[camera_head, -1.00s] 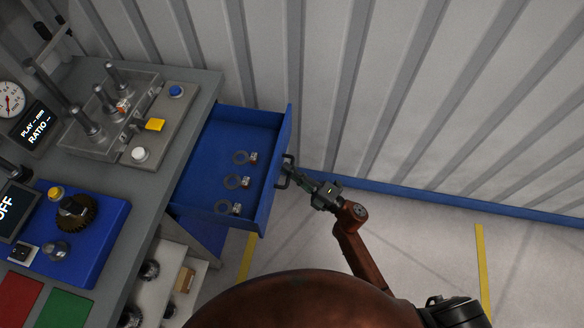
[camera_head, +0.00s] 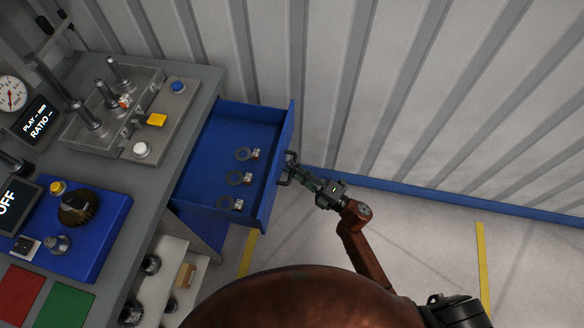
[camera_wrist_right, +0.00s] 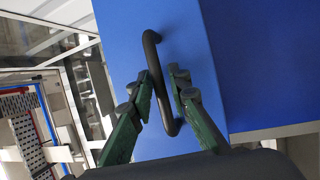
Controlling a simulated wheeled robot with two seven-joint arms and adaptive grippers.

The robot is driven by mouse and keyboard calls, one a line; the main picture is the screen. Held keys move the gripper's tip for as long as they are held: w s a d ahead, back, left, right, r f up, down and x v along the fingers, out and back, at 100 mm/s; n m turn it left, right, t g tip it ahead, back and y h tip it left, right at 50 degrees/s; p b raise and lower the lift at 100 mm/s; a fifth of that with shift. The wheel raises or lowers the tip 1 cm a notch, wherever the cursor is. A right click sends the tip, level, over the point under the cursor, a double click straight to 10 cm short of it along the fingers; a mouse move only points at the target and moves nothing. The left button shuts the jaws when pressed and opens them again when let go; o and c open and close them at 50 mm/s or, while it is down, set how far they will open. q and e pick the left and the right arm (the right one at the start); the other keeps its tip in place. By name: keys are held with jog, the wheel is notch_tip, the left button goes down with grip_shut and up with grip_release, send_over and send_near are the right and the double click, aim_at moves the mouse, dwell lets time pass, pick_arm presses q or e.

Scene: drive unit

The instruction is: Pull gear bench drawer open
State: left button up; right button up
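The blue gear bench drawer (camera_head: 220,200) stands well out of the grey bench (camera_head: 165,180) in the head view. Several ring-shaped parts with small tags lie in a row on its floor. Its dark bar handle (camera_head: 289,167) is on the front panel, facing right. My right gripper (camera_head: 297,172) is at the handle. In the right wrist view, the handle (camera_wrist_right: 152,48) runs between the two green-backed fingers of the right gripper (camera_wrist_right: 165,82), which are closed around it. The blue front panel (camera_wrist_right: 195,60) fills the area behind. My left gripper is not in view.
The bench top carries a grey lever unit (camera_head: 140,125) and a blue block with a gear (camera_head: 90,245). A shelf (camera_head: 175,270) with parts is below. A corrugated wall (camera_head: 400,90) stands behind the drawer. Open floor (camera_head: 430,250) lies to the right.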

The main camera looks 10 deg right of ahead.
jog(key=v, duration=1.1)
jog(key=shift+s+f, duration=0.1)
jog(key=shift+s, duration=0.05)
